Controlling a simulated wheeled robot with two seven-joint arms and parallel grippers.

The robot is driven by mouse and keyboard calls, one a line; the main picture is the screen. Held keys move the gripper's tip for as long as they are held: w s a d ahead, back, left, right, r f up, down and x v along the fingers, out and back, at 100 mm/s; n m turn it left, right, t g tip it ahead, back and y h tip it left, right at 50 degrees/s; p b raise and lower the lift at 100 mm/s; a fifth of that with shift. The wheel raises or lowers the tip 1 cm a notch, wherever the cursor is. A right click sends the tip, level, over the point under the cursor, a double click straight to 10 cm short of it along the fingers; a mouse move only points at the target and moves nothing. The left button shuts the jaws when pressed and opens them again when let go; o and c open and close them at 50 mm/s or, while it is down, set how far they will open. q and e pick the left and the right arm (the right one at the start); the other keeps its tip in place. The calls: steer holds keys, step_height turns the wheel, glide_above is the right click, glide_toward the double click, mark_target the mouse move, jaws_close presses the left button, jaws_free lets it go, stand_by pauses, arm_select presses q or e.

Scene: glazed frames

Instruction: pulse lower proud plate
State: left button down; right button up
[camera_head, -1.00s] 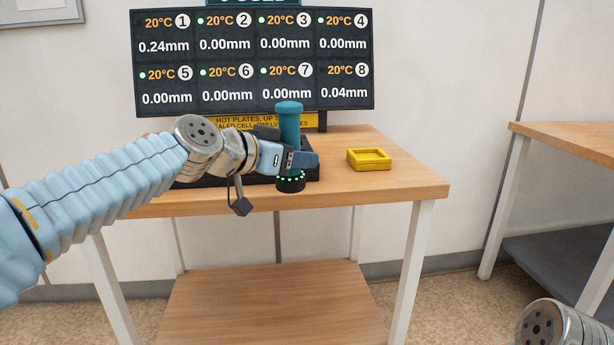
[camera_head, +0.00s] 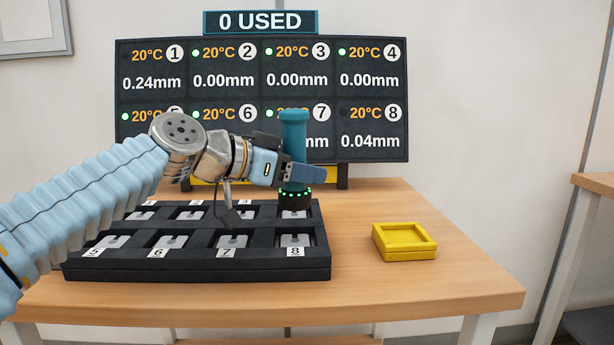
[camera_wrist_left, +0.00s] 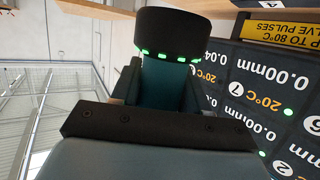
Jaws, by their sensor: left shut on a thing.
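The black tray (camera_head: 200,264) on the table holds two rows of grey plates in numbered wells. The plate at well 8 (camera_head: 295,240) is front right; the plate behind it (camera_head: 294,214) is partly hidden. My left gripper (camera_head: 300,175) is shut on a teal-handled tool (camera_head: 293,130) with a black base ringed by green lights. The tool is upright above the back right well; I cannot tell whether it touches. It also shows in the left wrist view (camera_wrist_left: 180,35). The display (camera_head: 260,85) reads 0.24mm at 1 and 0.04mm at 8, both without green lights. My right gripper is out of view.
A "0 USED" sign (camera_head: 261,22) tops the display. A yellow open tray (camera_head: 404,243) sits on the wooden table (camera_head: 440,290) right of the black tray, with bare tabletop around it. Another table (camera_head: 600,185) stands at the far right.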

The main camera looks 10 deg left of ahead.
mark_target(302, 208)
arm_select(q)
steer(key=shift+w+f, duration=0.1)
step_height(302, 208, down, 5)
steer(key=b, duration=0.3)
steer(key=shift+f+b, duration=0.2)
steer(key=shift+b, duration=0.15)
steer(key=shift+f, duration=0.5)
steer(key=shift+f+b, duration=0.2)
steer(key=shift+b, duration=0.6)
stand_by(0.9)
stand_by(0.6)
step_height(302, 208, up, 6)
steer(key=p, duration=0.4)
steer(key=shift+f, duration=0.15)
steer(key=shift+r+p, duration=0.25)
steer(key=shift+p, duration=0.1)
